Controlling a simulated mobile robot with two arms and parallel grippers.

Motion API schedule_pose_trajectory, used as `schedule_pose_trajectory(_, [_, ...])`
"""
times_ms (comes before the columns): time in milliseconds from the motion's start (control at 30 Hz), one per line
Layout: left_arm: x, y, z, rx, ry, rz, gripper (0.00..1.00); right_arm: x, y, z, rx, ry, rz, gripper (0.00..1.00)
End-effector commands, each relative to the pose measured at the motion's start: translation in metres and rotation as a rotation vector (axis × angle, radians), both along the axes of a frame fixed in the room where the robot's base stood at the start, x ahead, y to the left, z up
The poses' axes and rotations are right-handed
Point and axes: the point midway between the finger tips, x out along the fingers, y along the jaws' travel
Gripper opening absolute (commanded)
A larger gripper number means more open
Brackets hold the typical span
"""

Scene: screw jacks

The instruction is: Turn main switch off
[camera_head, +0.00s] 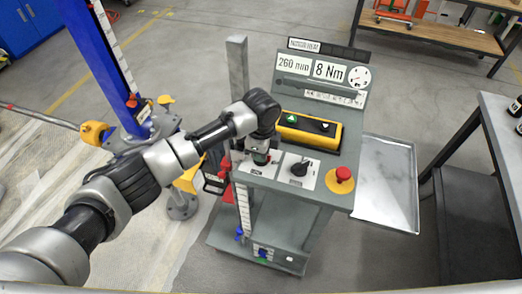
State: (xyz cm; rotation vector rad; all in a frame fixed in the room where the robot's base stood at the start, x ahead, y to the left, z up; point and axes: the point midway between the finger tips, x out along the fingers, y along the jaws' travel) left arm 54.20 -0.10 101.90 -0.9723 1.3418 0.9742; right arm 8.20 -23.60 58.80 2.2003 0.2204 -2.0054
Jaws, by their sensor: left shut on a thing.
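A grey control console stands in the middle with a sloped panel (325,183). My left arm reaches in from the left, and its gripper (261,153) points down over the left white switch plate (250,171). The gripper is shut on the switch there, which is mostly hidden by the fingers; its position cannot be read. A black rotary knob (299,168) sits on the white plate just to the right, apart from the gripper. The plate labels are too small to read. My right gripper is not in view.
A red emergency stop button (343,175) is at the panel's right. A yellow button box (310,131) lies behind, below displays reading 260 mm and 8 Nm (329,70). A metal tray (387,182) juts out at right. A blue jack column (103,62) stands at left.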

Motion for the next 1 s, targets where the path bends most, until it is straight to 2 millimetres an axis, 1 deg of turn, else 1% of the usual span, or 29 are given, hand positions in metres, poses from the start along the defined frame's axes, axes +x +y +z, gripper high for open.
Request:
schedule_pose_trajectory(467, [0.0005,-0.0011,0.0014,-0.004,-0.002,-0.017,0.00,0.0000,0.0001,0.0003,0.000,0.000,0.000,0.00])
schedule_pose_trajectory(500, [0.0005,-0.0012,0.0014,-0.004,-0.003,-0.017,0.18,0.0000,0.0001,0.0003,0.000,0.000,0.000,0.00])
schedule_pose_trajectory(633, [0.0003,-0.0009,0.0011,-0.004,-0.002,-0.016,0.38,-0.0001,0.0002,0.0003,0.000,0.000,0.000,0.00])
schedule_pose_trajectory(667, [0.0003,-0.0008,0.0010,-0.003,-0.001,-0.015,0.40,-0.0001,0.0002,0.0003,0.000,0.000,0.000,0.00])
schedule_pose_trajectory(900, [0.0001,-0.0003,0.0007,-0.001,-0.001,-0.014,0.40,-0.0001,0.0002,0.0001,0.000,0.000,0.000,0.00])
schedule_pose_trajectory(1000, [0.0006,-0.0005,0.0050,-0.002,-0.002,-0.014,0.40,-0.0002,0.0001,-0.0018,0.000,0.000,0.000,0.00])
